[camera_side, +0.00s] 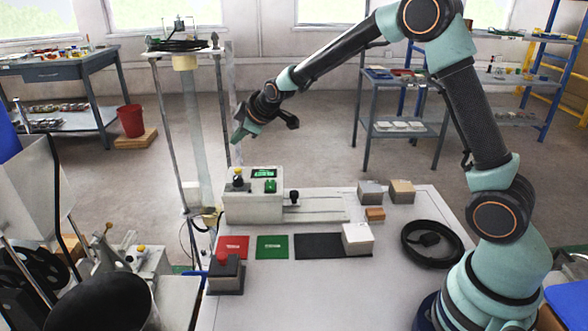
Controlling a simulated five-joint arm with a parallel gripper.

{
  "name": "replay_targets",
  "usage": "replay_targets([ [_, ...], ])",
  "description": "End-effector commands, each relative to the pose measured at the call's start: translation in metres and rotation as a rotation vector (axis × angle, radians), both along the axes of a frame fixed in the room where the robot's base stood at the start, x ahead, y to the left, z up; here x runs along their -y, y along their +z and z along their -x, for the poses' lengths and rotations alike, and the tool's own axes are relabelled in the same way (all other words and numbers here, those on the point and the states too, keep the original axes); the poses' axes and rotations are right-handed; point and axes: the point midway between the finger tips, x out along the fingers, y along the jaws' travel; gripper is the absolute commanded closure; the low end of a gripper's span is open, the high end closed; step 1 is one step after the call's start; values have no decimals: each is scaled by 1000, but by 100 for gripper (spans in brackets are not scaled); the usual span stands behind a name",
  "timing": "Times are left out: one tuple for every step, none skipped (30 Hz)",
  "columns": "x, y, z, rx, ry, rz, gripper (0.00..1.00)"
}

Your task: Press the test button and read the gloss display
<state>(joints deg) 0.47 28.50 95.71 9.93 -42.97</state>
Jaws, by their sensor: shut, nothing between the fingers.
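The gloss tester is a pale box (253,208) at the back left of the white table. Its small display (264,173) is lit green on top, but the characters are too small to read. Which control is the test button, I cannot tell for sure. My gripper (237,137) is shut and empty, in the air above the tester and apart from it, pointing down to the left.
A pale block (357,238) rests at the right end of a dark mat (310,246). Red (232,247) and green (272,247) plates lie left of it. Small blocks (401,191) and a black ring (455,243) are right. The front middle is clear.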

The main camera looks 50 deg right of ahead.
Motion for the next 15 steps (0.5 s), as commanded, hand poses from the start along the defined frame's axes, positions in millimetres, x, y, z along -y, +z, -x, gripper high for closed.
replay_targets([
  [0, -9, 1, -6, 0, 0, 100],
  [0, -13, 0, -4, 0, 0, 100],
  [0, -19, 1, -6, 0, 0, 100],
  [0, -23, 1, -6, 0, 0, 100],
  [0, -27, 1, -5, 0, 0, 100],
  [0, -31, 1, -5, 0, 0, 100],
  [0, -35, 1, -4, 0, 0, 100],
  [0, -38, 1, -4, 0, 0, 100],
  [0, -42, 0, -4, 0, 0, 100],
  [0, -44, 0, -3, 0, 0, 100],
  [0, -47, 0, -3, 0, 0, 100],
  [0, -50, 0, -3, 0, 0, 100],
  [0, -52, 0, -3, 0, 0, 100],
  [0, -53, 0, -3, 0, 0, 100],
  [0, -55, 0, -1, 0, 0, 100],
])
